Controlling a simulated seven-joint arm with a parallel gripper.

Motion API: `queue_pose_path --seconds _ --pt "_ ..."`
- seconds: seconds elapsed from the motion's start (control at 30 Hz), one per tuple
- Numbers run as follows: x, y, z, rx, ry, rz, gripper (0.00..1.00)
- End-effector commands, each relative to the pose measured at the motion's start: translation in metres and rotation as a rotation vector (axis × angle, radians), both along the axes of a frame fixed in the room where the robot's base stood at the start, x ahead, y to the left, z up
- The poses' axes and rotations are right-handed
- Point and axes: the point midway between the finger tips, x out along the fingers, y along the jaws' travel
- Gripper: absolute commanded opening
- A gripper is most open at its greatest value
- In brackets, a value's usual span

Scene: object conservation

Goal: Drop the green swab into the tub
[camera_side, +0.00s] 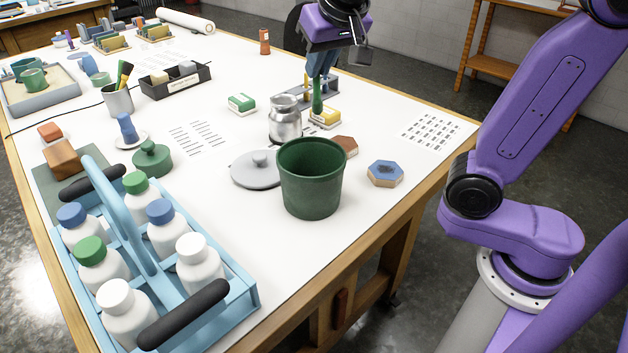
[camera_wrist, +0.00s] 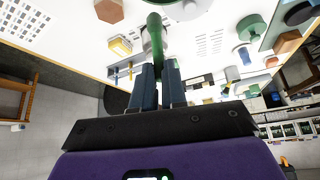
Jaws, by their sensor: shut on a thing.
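My gripper (camera_side: 321,68) is shut on the green swab (camera_side: 317,95), which hangs downward from the fingers. In the wrist view the swab (camera_wrist: 156,38) points away from between the blue fingertips (camera_wrist: 158,78). In the side view the swab appears just right of a metal can and in front of a small rack. The dark green tub (camera_side: 311,185) stands open-topped on the table, nearer the side camera than the gripper. Its inner floor is hidden.
The metal can (camera_side: 285,124) stands close behind the tub. A grey lid (camera_side: 258,170) lies left of it, and brown (camera_side: 346,145) and blue (camera_side: 385,173) hexagonal blocks lie right. A yellow-topped block (camera_side: 325,118) lies by the rack. A blue bottle carrier (camera_side: 240,290) fills the front left.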

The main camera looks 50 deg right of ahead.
Motion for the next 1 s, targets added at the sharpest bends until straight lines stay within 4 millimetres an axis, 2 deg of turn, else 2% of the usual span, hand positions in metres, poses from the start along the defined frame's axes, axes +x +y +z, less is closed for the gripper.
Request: queue_pose_path --seconds 0.1,0.27,0.7,1.0 --pt "-0.014 0.012 0.009 0.001 -0.009 -0.005 0.00" --pt "-0.020 0.016 0.009 0.000 -0.008 -0.013 0.00" --pt "-0.019 0.016 -0.035 -0.002 -0.008 -0.012 0.00" --pt "-0.019 0.016 -0.048 0.000 -0.008 -0.011 0.00"
